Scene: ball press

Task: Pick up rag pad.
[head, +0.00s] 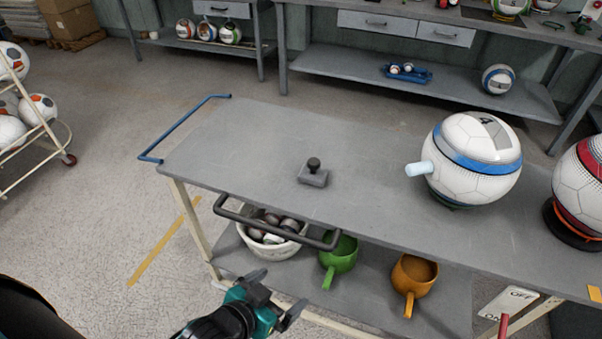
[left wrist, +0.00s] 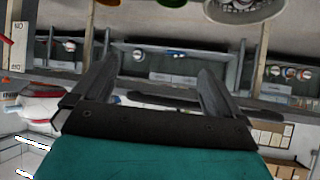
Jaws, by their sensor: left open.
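The rag pad (head: 313,175), a small grey block with a dark round knob on top, sits on the grey cart top (head: 235,150), left of the middle. My left gripper (head: 280,290) is in front of the cart, low and nearer to me, apart from the pad. In the left wrist view its two fingers (left wrist: 158,70) are spread with nothing between them. The pad cannot be made out in that view. My right gripper is not in view.
A dark handle bar (head: 275,222) runs along the cart's front edge. A ball-shaped press (head: 475,150) and a red-white ball (head: 585,185) stand on the right. The lower shelf holds a white bowl (head: 250,248), green cup (head: 340,258) and orange cup (head: 413,275). Clear tabletop surrounds the pad.

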